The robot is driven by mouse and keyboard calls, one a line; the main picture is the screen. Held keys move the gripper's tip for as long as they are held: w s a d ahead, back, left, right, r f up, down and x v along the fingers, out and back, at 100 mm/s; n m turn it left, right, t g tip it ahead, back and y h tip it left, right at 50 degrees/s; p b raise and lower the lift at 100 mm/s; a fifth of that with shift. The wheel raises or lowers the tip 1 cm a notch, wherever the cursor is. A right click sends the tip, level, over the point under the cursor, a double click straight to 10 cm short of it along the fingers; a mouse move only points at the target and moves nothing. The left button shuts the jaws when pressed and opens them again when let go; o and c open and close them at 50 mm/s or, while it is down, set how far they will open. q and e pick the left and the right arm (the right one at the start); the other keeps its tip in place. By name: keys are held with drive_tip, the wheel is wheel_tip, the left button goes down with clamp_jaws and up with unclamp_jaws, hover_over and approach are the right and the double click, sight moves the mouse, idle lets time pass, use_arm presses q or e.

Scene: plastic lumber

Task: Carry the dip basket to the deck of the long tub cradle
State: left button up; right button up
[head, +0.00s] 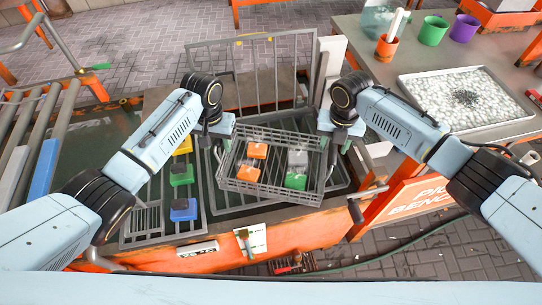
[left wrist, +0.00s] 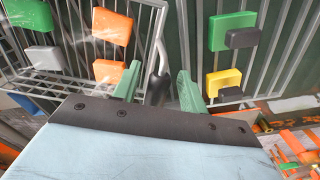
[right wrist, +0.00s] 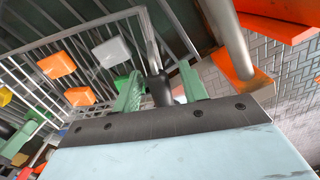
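The dip basket (head: 262,193) is a grey wire basket holding two orange blocks (head: 257,151), a grey block (head: 297,158) and a green block (head: 296,180). My left gripper (head: 209,138) is at its left side. In the left wrist view, the open green fingers (left wrist: 158,86) stand on either side of a dark handle grip, with gaps visible. My right gripper (head: 343,143) is at its right side. In the right wrist view, its open fingers (right wrist: 160,87) likewise straddle a dark grip (right wrist: 160,91). I cannot tell which surface is the long tub cradle's deck.
Yellow, green and blue blocks (head: 183,210) sit on a slatted grey rack left of the basket. A tall wire frame (head: 274,75) stands behind. A right bench holds a pebble-filled tray (head: 470,100) and green (head: 433,30) and purple (head: 464,28) cups. Rollers (head: 40,120) are far left.

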drive_tip(key=shift+r, duration=0.1)
use_arm(q)
wheel_tip(320, 180, up, 12)
use_arm(e)
wheel_tip(320, 180, up, 12)
idle(0.8)
